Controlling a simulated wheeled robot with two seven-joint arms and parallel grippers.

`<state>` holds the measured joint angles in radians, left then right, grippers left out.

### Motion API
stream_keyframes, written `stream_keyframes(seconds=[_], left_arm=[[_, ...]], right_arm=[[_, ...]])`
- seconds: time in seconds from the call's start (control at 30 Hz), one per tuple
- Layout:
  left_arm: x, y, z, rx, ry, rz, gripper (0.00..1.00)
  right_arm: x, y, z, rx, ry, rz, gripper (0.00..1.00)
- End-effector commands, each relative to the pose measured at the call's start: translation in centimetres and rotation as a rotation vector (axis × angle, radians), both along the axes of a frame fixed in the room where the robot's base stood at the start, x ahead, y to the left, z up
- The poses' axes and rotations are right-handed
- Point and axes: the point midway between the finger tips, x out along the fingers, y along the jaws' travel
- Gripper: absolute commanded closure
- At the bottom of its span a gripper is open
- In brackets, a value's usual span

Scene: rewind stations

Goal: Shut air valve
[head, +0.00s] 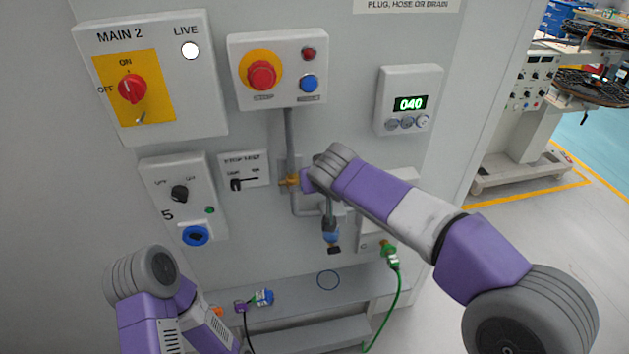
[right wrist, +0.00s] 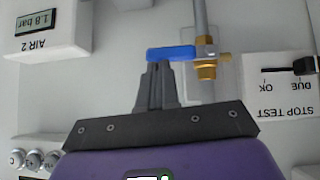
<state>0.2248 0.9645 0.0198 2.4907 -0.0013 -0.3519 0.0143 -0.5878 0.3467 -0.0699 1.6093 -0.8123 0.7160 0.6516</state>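The air valve has a brass body (right wrist: 206,66) on a grey pipe, with a blue lever (right wrist: 170,54) that lies crosswise to the pipe in the right wrist view. In the head view the brass body (head: 290,181) shows just left of my right wrist, which hides the lever. My right gripper (right wrist: 159,66) has its fingers together, tips at the lever's near edge in the right wrist picture. I cannot tell whether they touch it. My left arm is folded at the lower left of the head view, and its gripper is not visible.
A stop test slider (head: 243,184) sits left of the valve, with a red stop button (head: 262,75) above. A green hose (head: 396,290) hangs at lower right. A ledge (head: 300,284) juts out below.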

Motion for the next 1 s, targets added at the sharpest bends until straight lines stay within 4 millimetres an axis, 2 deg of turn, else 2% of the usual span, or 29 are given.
stream_keyframes(seconds=[0.4, 0.53, 0.67, 0.8, 1.0], left_arm=[[0.0, 0.0, 0.0, 0.000, 0.000, 0.000, 0.57], [0.0, 0.0, 0.5, 0.000, 0.000, 0.000, 0.57], [0.0, 0.0, 1.7, 0.000, 0.000, 0.000, 0.57], [0.0, 0.0, 3.7, 0.000, 0.000, 0.000, 0.57], [0.0, 0.0, 3.4, 0.000, 0.000, 0.000, 0.57]], right_arm=[[0.0, -0.1, -0.1, -0.003, 0.002, -0.003, 1.00], [0.0, -0.1, 0.5, -0.002, 0.001, -0.002, 1.00], [0.0, -0.1, 2.3, -0.001, 0.001, -0.002, 1.00], [0.0, 0.0, 5.0, 0.000, -0.001, -0.002, 1.00], [-3.7, -0.8, 8.0, 0.001, -0.003, 0.000, 1.00]])
